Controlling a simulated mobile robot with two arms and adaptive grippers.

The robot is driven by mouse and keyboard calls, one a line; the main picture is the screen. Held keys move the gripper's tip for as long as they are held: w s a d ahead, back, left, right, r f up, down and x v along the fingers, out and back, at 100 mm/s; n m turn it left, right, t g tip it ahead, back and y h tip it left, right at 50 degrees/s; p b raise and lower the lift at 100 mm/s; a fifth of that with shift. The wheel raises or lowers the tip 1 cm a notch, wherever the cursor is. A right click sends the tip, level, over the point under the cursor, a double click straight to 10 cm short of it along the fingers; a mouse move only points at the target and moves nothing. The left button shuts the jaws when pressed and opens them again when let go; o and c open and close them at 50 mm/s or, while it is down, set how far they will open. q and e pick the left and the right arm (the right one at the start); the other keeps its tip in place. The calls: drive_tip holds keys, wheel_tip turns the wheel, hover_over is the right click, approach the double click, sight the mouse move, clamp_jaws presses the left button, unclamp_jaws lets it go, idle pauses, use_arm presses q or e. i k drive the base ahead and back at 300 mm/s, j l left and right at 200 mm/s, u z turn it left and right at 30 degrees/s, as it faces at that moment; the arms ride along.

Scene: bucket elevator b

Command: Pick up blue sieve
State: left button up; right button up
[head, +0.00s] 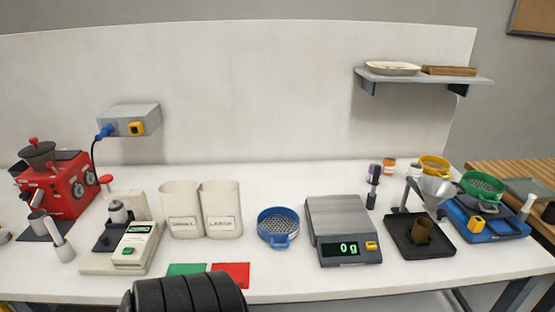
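The blue sieve (278,228) sits on the white table, right of the two cream containers and left of the digital scale. It is round with a mesh bottom, and its small handle points toward the front edge. Nothing covers it. Neither of my grippers can be made out in the head view.
The digital scale (340,222) reads 0 g. Cream containers (182,210) stand left of the sieve. Green (187,269) and red (231,275) cards lie at the front edge. A green sieve (482,186) and a yellow one (434,165) are at right. Table behind the blue sieve is clear.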

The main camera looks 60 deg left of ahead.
sight(278, 224)
drive_tip(key=u, duration=2.05)
drive_tip(key=i+j+z, duration=0.15)
drive_tip(key=j+z, duration=0.3)
drive_tip(key=j, duration=0.25)
drive_tip(key=i+j+z, duration=0.1)
drive_tip(key=j+z, duration=0.3)
drive_tip(key=j, duration=0.3)
drive_tip(key=j+z, duration=0.45)
drive_tip(key=j, duration=0.3)
drive_tip(key=k, duration=0.05)
